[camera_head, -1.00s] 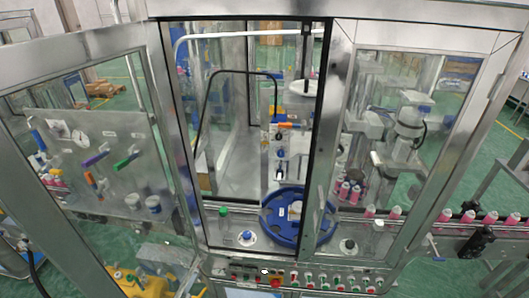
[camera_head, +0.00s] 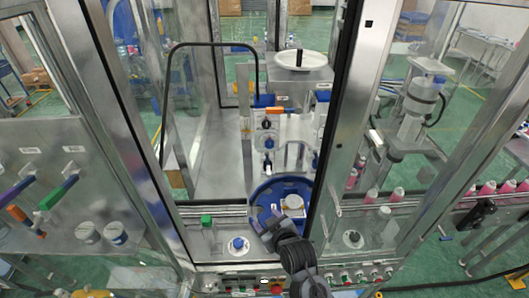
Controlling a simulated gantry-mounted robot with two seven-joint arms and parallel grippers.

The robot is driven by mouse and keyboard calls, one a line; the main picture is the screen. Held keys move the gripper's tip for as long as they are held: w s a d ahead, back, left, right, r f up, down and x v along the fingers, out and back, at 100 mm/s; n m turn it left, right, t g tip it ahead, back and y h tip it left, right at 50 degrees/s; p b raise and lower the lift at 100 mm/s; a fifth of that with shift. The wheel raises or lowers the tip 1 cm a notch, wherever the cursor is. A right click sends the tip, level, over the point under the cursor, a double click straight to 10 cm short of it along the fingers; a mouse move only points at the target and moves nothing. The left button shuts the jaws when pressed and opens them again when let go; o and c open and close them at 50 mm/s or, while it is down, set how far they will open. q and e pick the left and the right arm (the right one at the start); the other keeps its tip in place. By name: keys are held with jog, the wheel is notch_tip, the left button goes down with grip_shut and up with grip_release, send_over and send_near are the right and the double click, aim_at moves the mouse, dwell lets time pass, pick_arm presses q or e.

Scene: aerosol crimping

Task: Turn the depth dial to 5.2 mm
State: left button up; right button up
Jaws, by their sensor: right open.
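My right gripper (camera_head: 264,222) is open, with its arm rising from the bottom edge of the picture. It appears in front of the blue round plate (camera_head: 262,198) inside the machine, and I see nothing between its fingers. Above that is a white round handwheel (camera_head: 302,61) with an upright black handle. I cannot tell for sure which of these is the depth dial, and no scale reading is legible. The gripper appears well below both and apart from them. My left gripper is not in view.
Metal door frames (camera_head: 342,120) and glass panels flank the opening. A black hose (camera_head: 212,45) arches at the left. A green-capped bottle (camera_head: 207,222) and a blue-capped holder (camera_head: 238,244) stand at the front. Pink cans (camera_head: 487,188) line the conveyor at right.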

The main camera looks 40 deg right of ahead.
jog(key=w+d+r+m+t+h+b, duration=0.1)
jog(key=w+d+r+t+h+b, duration=0.1)
jog(key=w+d+r+h, duration=0.25)
jog(key=m+t+h, duration=0.1)
jog(key=h, duration=0.2)
send_near(269, 145)
jog(key=x, duration=0.8)
jog(key=shift+w+d+p, duration=0.1)
jog(key=shift+d+p, duration=0.15)
jog(key=shift+p, duration=0.15)
jog(key=c, duration=1)
jog(key=shift+m, duration=0.3)
jog(key=shift+c, duration=0.2)
